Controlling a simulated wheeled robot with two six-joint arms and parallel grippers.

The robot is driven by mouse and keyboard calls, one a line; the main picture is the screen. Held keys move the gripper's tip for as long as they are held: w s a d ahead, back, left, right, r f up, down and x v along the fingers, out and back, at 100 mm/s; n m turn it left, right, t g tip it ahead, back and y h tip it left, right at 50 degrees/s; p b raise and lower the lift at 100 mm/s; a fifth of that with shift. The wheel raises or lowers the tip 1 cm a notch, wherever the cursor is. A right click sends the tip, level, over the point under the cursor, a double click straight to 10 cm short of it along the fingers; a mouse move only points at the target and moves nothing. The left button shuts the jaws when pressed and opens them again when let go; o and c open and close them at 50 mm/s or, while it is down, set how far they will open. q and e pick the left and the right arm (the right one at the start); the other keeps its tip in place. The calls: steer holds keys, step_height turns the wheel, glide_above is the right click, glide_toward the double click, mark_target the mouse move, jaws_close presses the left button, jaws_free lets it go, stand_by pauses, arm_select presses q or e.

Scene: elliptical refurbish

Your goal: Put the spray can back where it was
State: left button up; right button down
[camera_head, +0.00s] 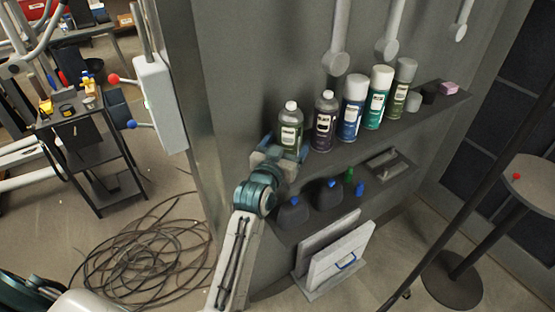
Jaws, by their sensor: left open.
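A row of spray cans and bottles stands upright on the upper wall shelf (342,151). From left to right they are an olive-green one (290,127), a dark purple one (325,122), a blue can (351,112), a teal can (377,100) and an olive can with a grey cap (402,88). My left gripper (284,151) is open at the left end of the shelf, with its fingers at the lower part of the olive-green one. Its fingers are partly hidden, and I cannot tell whether they touch it. My right gripper is not in view.
A pink block (448,88) and small dark items sit at the shelf's right end. A lower shelf (342,205) holds dark bottles with blue caps. White panels (334,258) stand below. Coiled cables (145,246) lie on the floor, and a round table (530,180) stands right.

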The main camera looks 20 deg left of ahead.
arm_select(q)
steer(key=s+b, duration=0.2)
steer(key=s, duration=0.8)
steer(key=shift+a+b, duration=0.15)
steer(key=shift+b, duration=0.2)
stand_by(0.7)
